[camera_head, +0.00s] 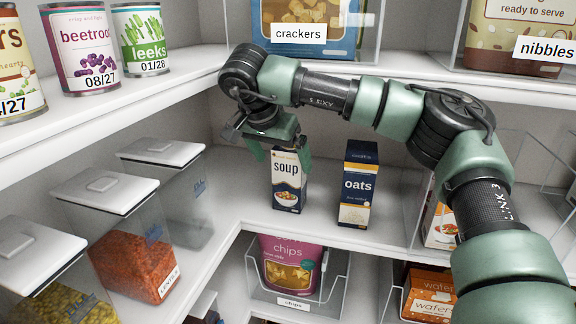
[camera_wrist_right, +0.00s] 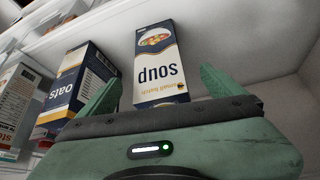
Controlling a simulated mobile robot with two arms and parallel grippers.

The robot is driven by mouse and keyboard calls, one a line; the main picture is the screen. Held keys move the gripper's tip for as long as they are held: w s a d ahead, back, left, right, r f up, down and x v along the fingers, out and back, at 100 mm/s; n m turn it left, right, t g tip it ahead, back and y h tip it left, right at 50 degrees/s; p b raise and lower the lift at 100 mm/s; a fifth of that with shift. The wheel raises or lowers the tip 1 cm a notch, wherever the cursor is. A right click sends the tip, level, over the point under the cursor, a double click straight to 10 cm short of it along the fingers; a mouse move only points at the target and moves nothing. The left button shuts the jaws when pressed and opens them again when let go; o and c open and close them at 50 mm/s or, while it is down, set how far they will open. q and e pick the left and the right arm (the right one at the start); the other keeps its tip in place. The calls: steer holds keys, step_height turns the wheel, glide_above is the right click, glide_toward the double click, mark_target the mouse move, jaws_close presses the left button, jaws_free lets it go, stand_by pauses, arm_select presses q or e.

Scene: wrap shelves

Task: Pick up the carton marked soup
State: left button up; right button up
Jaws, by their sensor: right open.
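The soup carton (camera_head: 288,189) is a white and navy box with a bowl picture. It stands upright on the middle shelf near the inner corner. My right gripper (camera_head: 279,155) is at the top of the carton, with its green fingers on either side of it. In the right wrist view the soup carton (camera_wrist_right: 159,65) appears upside down, between the open green fingers of my right gripper (camera_wrist_right: 163,90), with a gap to the right finger in the picture. The left finger looks close to the carton; I cannot tell if it touches. My left gripper is not in view.
A navy oats carton (camera_head: 358,186) stands just right of the soup carton. A crackers box (camera_head: 310,28) is on the shelf above. Lidded clear containers (camera_head: 135,245) line the left shelf. A chips bag in a clear bin (camera_head: 292,272) is below.

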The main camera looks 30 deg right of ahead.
mark_target(288, 175)
steer(key=shift+w+d, duration=0.1)
steer(key=shift+w, duration=0.15)
steer(key=shift+s+d+f+p, duration=0.1)
steer(key=shift+d+f+p, duration=0.1)
steer(key=shift+f+p, duration=0.3)
steer(key=shift+s+d+f+p, duration=0.1)
steer(key=shift+d+f+p, duration=0.1)
steer(key=shift+f+p, duration=0.25)
steer(key=p+x, duration=0.1)
steer(key=x, duration=0.1)
steer(key=p+x, duration=0.2)
steer(key=x, duration=0.1)
steer(key=shift+w+a+r, duration=0.1)
steer(key=shift+w, duration=0.1)
steer(key=c, duration=2)
jaws_close()
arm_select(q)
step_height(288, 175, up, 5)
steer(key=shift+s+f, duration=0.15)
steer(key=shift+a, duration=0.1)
